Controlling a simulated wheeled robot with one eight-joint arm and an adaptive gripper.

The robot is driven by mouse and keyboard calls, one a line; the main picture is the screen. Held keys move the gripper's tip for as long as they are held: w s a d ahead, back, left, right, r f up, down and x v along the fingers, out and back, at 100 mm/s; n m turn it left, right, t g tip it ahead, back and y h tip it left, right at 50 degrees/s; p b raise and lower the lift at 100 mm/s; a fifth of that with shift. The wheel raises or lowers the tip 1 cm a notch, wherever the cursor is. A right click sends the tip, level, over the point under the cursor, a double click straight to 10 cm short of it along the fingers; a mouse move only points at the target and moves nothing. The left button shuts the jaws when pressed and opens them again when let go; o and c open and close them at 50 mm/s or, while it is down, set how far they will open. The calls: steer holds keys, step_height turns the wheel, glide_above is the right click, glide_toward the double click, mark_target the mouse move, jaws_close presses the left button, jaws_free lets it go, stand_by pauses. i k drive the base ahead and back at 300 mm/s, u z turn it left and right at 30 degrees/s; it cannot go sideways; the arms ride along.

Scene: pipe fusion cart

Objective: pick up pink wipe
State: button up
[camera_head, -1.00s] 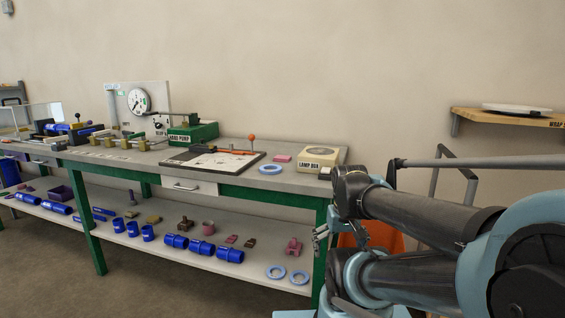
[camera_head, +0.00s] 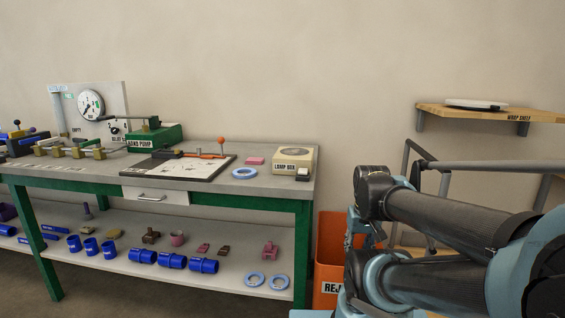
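A small flat pink block (camera_head: 255,160), which looks like the pink wipe, lies on the grey bench top (camera_head: 215,191). It sits behind a light blue ring (camera_head: 244,174) and left of the cream lamp box (camera_head: 293,160). My arm is folded at the right of the view. Part of my gripper (camera_head: 371,236) seems to show beside the arm links, to the right of the bench and well apart from the pink block. Its fingers are mostly hidden and too small to read.
An orange reject bin (camera_head: 330,250) stands right of the bench. A wooden wall shelf (camera_head: 490,114) is at upper right.

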mark_target(252, 160)
steer(key=z, duration=1.2)
steer(key=k, duration=1.4)
steer(key=u, duration=1.05)
steer(key=i, duration=1.35)
